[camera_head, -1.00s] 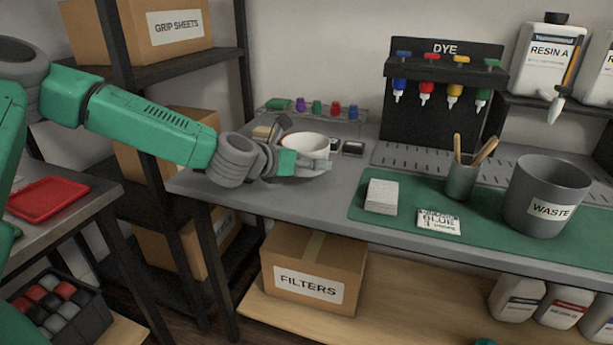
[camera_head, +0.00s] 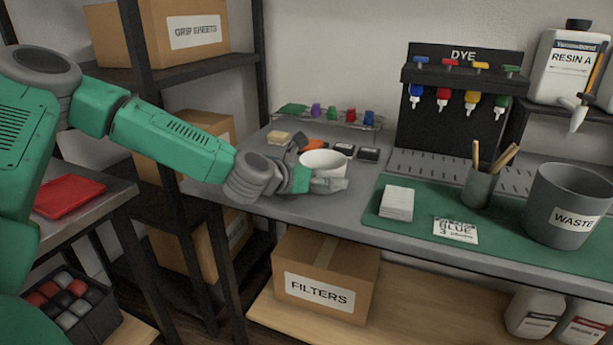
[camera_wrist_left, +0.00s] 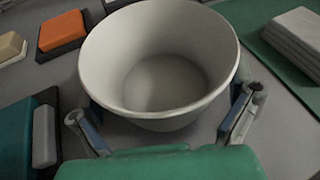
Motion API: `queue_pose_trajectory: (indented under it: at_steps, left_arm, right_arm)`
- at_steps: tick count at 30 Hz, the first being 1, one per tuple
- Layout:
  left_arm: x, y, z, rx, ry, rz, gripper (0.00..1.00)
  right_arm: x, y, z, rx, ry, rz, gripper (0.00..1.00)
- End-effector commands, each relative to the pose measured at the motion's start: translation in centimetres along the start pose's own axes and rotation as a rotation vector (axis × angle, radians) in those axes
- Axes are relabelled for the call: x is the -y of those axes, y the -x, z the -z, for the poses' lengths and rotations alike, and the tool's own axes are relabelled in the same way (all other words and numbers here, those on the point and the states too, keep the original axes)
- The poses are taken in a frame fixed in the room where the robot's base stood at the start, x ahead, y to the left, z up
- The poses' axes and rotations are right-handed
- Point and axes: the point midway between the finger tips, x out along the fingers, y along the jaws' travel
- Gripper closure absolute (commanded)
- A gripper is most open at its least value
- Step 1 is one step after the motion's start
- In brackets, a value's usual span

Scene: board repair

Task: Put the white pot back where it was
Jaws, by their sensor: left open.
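The white pot (camera_head: 325,164) stands upright on the grey bench top, left of the green mat. In the left wrist view the pot (camera_wrist_left: 160,75) is empty, and I look down into it. My left gripper (camera_head: 314,172) is open at the pot, its fingers on either side of the pot's near part. In the left wrist view, gaps show between the gripper's (camera_wrist_left: 163,118) fingers and the pot wall. The pot's underside is hidden. My right gripper is not in view.
An orange pad (camera_wrist_left: 62,31) and dark blocks (camera_head: 368,153) lie close behind the pot. A teal block (camera_wrist_left: 20,130) lies near the left finger. The green mat (camera_head: 400,238) with a white stack (camera_head: 397,203) is to the right. A rack of colored caps (camera_head: 325,120) stands behind.

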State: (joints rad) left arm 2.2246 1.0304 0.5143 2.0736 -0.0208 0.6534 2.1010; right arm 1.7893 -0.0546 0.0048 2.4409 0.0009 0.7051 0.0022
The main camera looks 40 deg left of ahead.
Motion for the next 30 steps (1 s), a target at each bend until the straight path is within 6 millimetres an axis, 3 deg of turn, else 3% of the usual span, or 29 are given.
queue_pose_trajectory:
  at_steps: [9,15,21,30]
  left_arm:
    - [-0.1,6.7,-0.5,0.004,0.011,-0.001,0.0]
    - [-0.2,10.0,-0.4,0.002,0.008,-0.002,0.0]
    - [-0.1,11.4,-0.1,0.0,0.003,-0.002,0.0]
    - [0.0,11.6,0.1,-0.001,0.002,-0.001,0.0]
  right_arm:
    - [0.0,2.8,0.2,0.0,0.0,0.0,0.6]
    - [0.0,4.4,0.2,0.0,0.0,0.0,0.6]
    - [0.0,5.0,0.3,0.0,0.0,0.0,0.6]
    - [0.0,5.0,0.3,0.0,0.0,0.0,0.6]
